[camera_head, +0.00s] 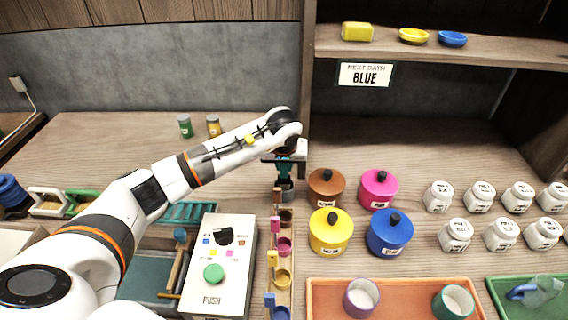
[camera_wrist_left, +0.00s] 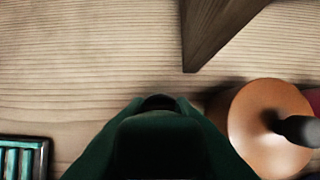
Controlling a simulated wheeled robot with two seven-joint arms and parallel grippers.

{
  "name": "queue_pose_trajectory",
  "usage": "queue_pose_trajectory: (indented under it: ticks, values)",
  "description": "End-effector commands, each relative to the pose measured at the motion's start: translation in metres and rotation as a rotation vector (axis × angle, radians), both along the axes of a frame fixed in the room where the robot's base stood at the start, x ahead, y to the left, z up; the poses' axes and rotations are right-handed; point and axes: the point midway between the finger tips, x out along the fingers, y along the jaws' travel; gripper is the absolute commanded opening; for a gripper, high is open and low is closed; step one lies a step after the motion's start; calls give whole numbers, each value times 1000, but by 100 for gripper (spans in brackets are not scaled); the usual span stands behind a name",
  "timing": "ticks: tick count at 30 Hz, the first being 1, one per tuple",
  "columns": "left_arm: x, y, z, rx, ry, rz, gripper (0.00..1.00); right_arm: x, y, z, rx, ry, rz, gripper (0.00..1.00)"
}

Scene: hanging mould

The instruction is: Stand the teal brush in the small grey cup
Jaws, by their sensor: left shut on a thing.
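My left gripper (camera_head: 284,162) reaches in from the left and is shut on the teal brush (camera_head: 285,171), near the back end of the wooden strip. In the left wrist view a dark green shape (camera_wrist_left: 158,145) fills the bottom middle, and the cup cannot be made out. My right gripper is not in view.
Pink, yellow and blue brushes with small cups line the wooden strip (camera_head: 285,225) toward the front. A brown lidded pot (camera_head: 326,188) stands close right of the gripper, also in the left wrist view (camera_wrist_left: 262,125). A shelf post (camera_head: 308,80) rises just behind.

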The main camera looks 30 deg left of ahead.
Motion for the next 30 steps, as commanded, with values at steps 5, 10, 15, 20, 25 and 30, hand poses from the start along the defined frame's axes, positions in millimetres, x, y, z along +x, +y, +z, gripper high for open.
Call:
queue_pose_trajectory:
  ticks: [5, 10, 15, 20, 25, 30]
  values:
    - [0, 0, 0, 0, 0, 0, 47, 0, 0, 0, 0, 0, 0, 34]
    - [0, 0, 0, 0, 0, 0, 47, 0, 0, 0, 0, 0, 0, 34]
    - [-1, 0, 3, 1, -2, 0, 47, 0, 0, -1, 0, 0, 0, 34]
    - [-8, -4, 23, 1, -5, -3, 47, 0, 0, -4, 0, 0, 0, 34]
    - [-21, -10, 58, 2, -6, -3, 47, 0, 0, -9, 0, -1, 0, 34]
    - [-32, -15, 88, 2, -4, -2, 47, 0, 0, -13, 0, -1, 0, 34]
